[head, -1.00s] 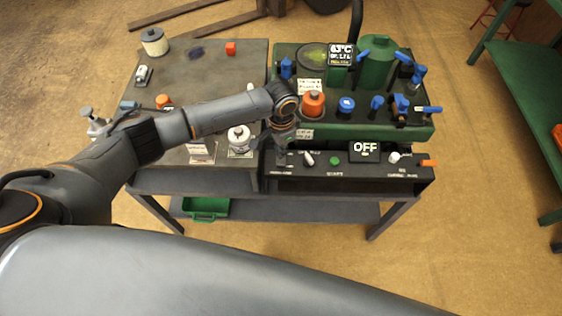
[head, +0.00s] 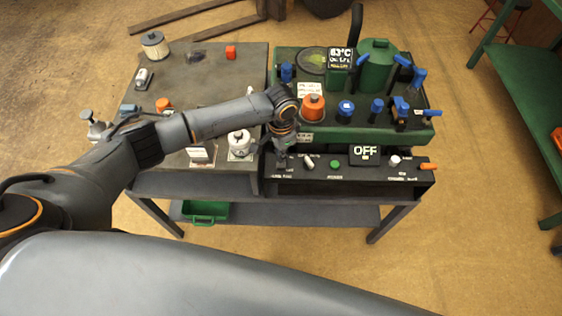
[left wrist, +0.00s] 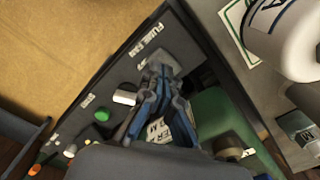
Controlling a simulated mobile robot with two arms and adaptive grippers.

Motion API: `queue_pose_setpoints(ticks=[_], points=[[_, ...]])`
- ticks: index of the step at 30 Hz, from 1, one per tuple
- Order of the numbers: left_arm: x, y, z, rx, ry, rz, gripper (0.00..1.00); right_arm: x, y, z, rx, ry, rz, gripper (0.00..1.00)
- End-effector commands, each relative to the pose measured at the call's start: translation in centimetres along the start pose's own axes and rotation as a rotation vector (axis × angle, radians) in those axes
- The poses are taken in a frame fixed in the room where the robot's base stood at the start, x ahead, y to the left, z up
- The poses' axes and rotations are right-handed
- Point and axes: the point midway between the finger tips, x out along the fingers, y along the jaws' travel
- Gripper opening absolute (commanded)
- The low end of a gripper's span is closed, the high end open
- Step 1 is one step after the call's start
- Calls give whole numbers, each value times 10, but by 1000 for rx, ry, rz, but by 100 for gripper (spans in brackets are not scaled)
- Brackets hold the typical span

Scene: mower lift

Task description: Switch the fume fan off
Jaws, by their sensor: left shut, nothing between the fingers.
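The black control panel (head: 380,180) runs along the front of the green machine. Its left end carries a label reading "FUME FAN" (left wrist: 150,42) in the left wrist view. My left gripper (head: 283,164) is shut and points down at this left end of the panel. In the left wrist view its blue-grey fingertips (left wrist: 157,78) are close to the spot beside the label. The fingers largely hide the fan switch there, so I cannot tell its position or whether they touch it. My right gripper is not in view.
Right of my gripper are a pale lever (head: 309,160), a green button (head: 335,164), a display reading "OFF" (head: 365,154) and an orange handle (head: 428,166). A white container (head: 240,143) stands close left. Blue-handled valves and an orange knob (head: 312,107) are behind.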

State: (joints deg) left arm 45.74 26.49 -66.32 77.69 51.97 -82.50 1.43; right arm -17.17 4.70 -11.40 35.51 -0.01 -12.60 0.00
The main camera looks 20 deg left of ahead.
Motion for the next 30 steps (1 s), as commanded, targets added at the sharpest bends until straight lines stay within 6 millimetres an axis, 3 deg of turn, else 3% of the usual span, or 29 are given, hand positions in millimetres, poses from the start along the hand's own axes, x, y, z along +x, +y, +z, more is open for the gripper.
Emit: queue_pose_setpoints(ticks=[30], points=[[9,0,0,0,0,0,0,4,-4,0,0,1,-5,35]])
